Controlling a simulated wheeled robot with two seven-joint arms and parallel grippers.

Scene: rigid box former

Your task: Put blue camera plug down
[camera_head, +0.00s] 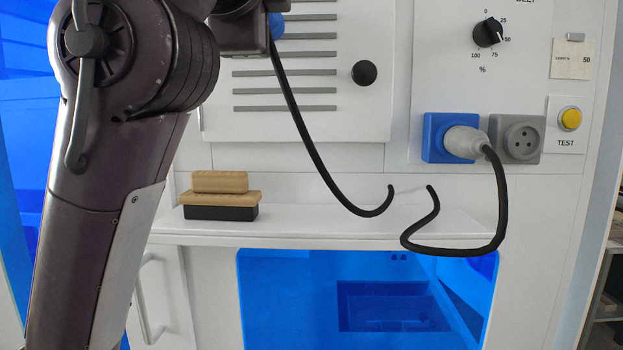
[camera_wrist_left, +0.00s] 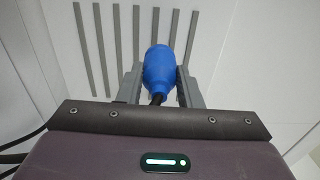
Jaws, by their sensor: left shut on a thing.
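The blue camera plug (camera_wrist_left: 158,72) is between the two grey fingers of my left gripper (camera_wrist_left: 160,84) in the left wrist view, and the gripper is shut on it. In the head view only a bit of the blue plug (camera_head: 277,25) shows at the top edge, beside my arm. Its black cable (camera_head: 312,145) hangs down in front of the slatted panel and curls up at its end above the white shelf (camera_head: 330,228). The fingertips are out of frame in the head view. My right gripper is in neither view.
A wooden-topped brush or block stack (camera_head: 220,197) sits on the shelf's left part. A blue socket (camera_head: 434,137) holds a grey plug (camera_head: 464,142) with a looped black cable (camera_head: 455,252). A grey socket (camera_head: 517,139) beside it is empty. The middle shelf looks clear.

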